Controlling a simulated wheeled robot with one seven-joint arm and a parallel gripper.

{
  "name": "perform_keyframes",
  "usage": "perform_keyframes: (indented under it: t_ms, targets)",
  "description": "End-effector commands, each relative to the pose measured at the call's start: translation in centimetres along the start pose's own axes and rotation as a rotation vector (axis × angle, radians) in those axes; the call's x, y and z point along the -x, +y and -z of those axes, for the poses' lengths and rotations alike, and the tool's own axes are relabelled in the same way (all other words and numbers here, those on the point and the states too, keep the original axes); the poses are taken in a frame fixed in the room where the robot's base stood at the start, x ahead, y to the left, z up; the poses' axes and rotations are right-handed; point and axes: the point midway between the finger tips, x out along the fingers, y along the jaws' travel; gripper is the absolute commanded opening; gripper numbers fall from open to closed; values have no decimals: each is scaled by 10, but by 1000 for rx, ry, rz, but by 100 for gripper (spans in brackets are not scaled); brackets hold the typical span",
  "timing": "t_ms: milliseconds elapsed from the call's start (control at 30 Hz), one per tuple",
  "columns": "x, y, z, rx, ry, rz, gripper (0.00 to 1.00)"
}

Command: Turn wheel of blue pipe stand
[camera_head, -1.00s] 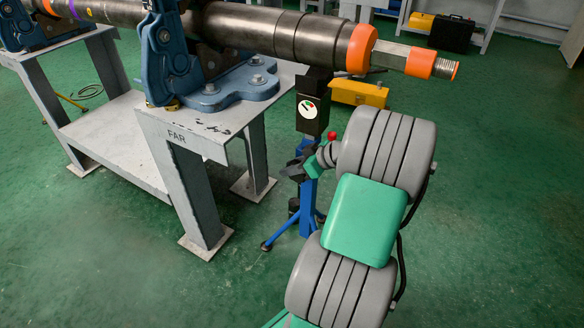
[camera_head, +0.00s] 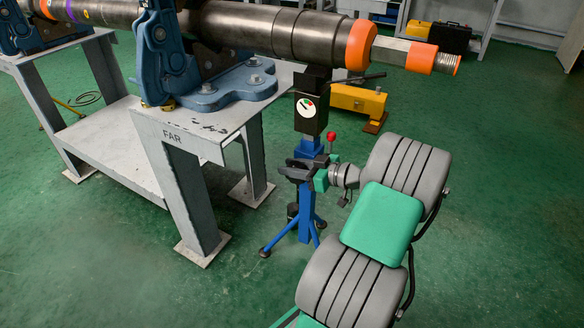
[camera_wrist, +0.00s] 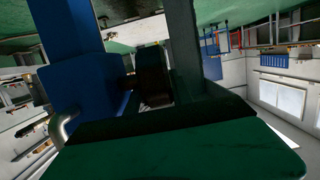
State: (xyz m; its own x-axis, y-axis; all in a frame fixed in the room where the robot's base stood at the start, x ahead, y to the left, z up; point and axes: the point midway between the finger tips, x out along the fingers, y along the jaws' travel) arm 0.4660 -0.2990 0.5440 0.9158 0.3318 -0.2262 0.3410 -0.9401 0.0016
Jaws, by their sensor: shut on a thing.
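The blue pipe stand (camera_head: 306,222) stands upright on tripod feet, right of the grey table, with a black head under the pipe's right end. My gripper (camera_head: 298,169) is at the stand's column, below the head, shut on a dark part there that I take for the wheel. The wheel's outline is largely hidden by my gripper's dark fingers. A lever with a red knob (camera_head: 332,136) rises just above my green gripper body. In the wrist view, the stand's blue metal (camera_wrist: 85,85) is close, and a bent metal handle (camera_wrist: 66,127) shows at left.
The big steel pipe (camera_head: 270,31) with orange bands lies across the top, held by blue vises (camera_head: 163,55) on the grey table (camera_head: 195,127). A yellow block (camera_head: 358,100) stands on the floor behind the stand. Green floor is clear in front.

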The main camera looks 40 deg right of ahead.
Motion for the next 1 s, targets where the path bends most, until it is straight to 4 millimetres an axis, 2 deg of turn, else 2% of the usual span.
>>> perform_keyframes:
  t_ms: [200,233,333,633,800,1000]
  targets:
    - [0,1,0,0,-1,-4,0]
    - [0,1,0,0,-1,-4,29]
    - [0,1,0,-1,-1,-3,36]
    - [4,1,1,-2,-1,-2,36]
    - [32,1,8,-6,-1,-4,36]
    - [54,1,11,-8,0,-3,36]
